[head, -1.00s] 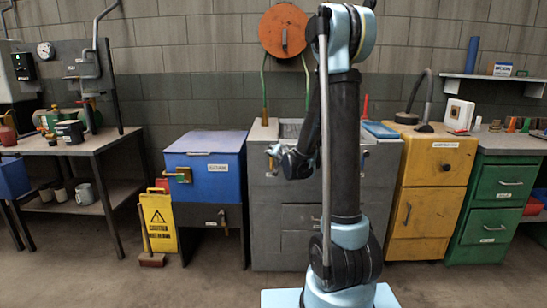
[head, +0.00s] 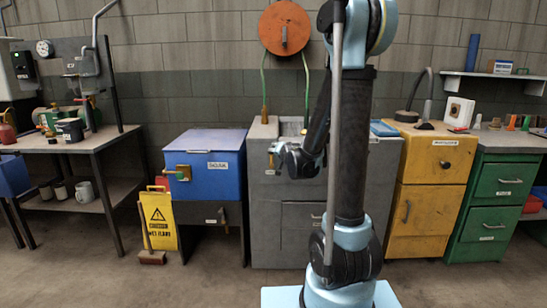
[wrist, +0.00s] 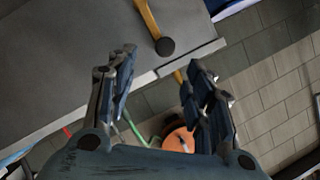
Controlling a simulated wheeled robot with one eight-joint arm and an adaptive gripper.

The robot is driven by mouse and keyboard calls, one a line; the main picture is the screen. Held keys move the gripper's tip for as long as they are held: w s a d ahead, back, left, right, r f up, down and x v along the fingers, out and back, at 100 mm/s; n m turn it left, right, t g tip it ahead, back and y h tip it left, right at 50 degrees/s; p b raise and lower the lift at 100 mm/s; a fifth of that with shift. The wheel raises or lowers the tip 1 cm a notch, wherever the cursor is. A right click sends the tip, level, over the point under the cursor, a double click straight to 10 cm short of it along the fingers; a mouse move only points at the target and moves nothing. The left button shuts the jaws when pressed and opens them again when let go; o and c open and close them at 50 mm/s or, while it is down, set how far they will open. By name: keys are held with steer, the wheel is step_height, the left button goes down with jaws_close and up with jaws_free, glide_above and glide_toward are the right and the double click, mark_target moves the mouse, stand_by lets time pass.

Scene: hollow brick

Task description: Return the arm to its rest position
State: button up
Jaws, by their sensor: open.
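My arm stands in the centre of the head view, its upper part cut off by the top edge. My gripper (head: 290,158) hangs in front of the grey sink cabinet (head: 305,240), left of my arm's upright link. In the wrist view my gripper (wrist: 164,66) has its two dark fingers spread wide, with nothing between them. A yellow curved fitting with a dark round end (wrist: 166,46) shows beyond the fingers against a grey surface. No object is held.
A blue chest (head: 205,170) and a yellow floor sign (head: 158,222) are left of the cabinet. A workbench (head: 60,145) stands further left. An orange hose reel (head: 285,28) hangs above. The foreground floor is clear.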

steer(key=s+d+f+n+g+h, duration=0.1)
steer(key=s+d+f+n+g, duration=0.1)
steer(key=s, duration=1.2)
steer(key=s+d+f+n+g+h, duration=0.1)
steer(key=s+d+f+g, duration=0.3)
steer(key=s, duration=1)
steer(key=s+d+f+n+g, duration=0.3)
steer(key=s+d+g, duration=0.3)
steer(key=s, duration=0.8)
steer(key=shift+f+h, duration=0.4)
steer(key=shift+f, duration=0.05)
